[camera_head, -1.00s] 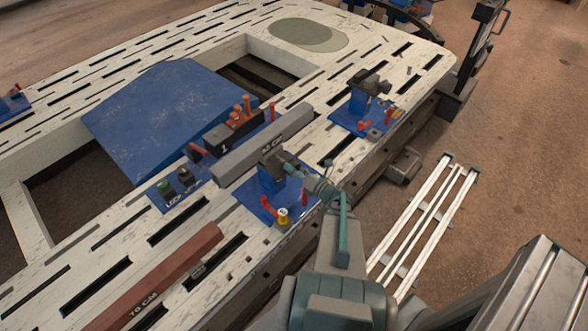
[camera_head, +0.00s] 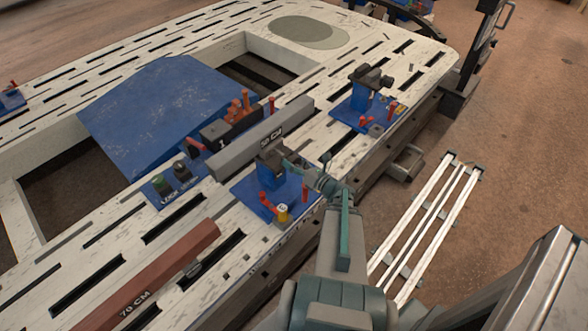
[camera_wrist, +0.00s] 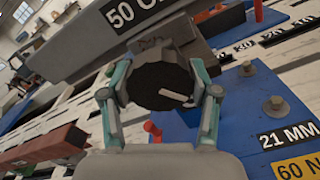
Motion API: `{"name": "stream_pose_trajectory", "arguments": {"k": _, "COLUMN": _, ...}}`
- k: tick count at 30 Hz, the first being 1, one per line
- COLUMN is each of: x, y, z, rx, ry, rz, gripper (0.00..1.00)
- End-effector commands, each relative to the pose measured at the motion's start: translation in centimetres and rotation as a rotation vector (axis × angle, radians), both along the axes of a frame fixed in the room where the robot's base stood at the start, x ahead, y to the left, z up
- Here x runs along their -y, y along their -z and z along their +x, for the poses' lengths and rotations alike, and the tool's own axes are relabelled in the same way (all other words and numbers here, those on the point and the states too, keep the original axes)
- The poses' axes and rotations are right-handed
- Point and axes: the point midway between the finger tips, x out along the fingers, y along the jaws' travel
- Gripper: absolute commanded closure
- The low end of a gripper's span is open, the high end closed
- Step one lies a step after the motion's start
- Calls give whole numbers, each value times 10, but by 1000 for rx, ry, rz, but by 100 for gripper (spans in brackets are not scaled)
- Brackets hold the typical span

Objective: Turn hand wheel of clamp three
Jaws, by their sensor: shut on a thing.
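The clamp (camera_head: 272,178) is a blue post with a dark jaw block on a blue base plate (camera_head: 247,190), near the bench's right edge. Its dark round hand wheel (camera_wrist: 160,78) faces the wrist camera. My gripper (camera_wrist: 160,90) has its two teal fingers on opposite sides of the wheel's rim and is shut on it. A light mark or slot shows low on the wheel's face. In the head view my gripper (camera_head: 300,166) reaches the clamp from the right. I cannot read a clamp number, and the wheel is mostly hidden there.
A grey 50 CM bar (camera_head: 262,138) lies just behind the clamp. A red-brown 70 CM bar (camera_head: 150,280) lies at the front left. A similar clamp (camera_head: 362,95) stands farther back. Red pins and a yellow-capped post (camera_head: 282,213) stand on the near base plate. Floor rails (camera_head: 425,230) lie to the right.

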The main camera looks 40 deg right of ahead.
Motion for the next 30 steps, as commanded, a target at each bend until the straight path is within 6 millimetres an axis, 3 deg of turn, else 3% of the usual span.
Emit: {"name": "stream_pose_trajectory", "arguments": {"k": 30, "x": -2, "y": 4, "z": -1, "rx": 122, "ry": 1, "rz": -963, "gripper": 74}}
